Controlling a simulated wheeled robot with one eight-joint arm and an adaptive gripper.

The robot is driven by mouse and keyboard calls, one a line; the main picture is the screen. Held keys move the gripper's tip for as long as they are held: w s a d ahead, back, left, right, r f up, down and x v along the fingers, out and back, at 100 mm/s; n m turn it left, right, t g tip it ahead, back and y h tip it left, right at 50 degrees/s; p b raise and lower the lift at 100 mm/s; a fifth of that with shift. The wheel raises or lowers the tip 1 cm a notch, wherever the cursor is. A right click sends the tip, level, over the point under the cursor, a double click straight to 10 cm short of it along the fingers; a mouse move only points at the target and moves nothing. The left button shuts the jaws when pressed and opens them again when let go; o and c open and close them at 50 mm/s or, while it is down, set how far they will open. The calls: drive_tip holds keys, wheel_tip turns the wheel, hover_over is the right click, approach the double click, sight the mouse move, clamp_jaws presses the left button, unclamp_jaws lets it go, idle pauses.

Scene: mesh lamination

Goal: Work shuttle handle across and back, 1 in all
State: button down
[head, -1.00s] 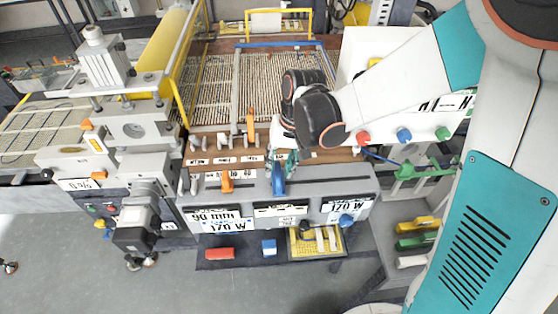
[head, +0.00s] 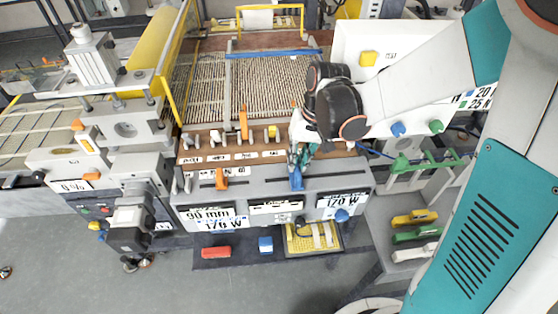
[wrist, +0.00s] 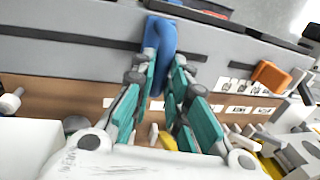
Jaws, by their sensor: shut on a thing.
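A blue handle (head: 296,179) stands at the grey front panel (head: 245,203) of the bench machine, right of an orange handle (head: 221,180). I take the blue one as the shuttle handle. My gripper (head: 299,160) reaches down to it from above and behind. In the wrist view the blue handle (wrist: 161,42) stands between the teal fingers of my gripper (wrist: 163,75), which are shut on it. The orange handle (wrist: 270,75) is to the right there, apart from my fingers. The lower part of the blue handle is partly hidden by the fingers.
The mesh bed (head: 265,88) lies behind, with a blue bar (head: 272,53) across it. Upright orange and yellow levers stand on the brown strip left of my gripper. A yellow tray (head: 303,244), red block (head: 216,252) and blue block (head: 265,244) lie below the panel.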

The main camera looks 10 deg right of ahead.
drive_tip(key=d, duration=0.3)
drive_tip(key=shift+d, duration=0.25)
drive_tip(key=c, duration=1.6)
unclamp_jaws()
drive_tip(key=shift+o, duration=0.2)
wheel_tip(320, 180, up, 10)
drive_tip(key=shift+s, duration=0.15)
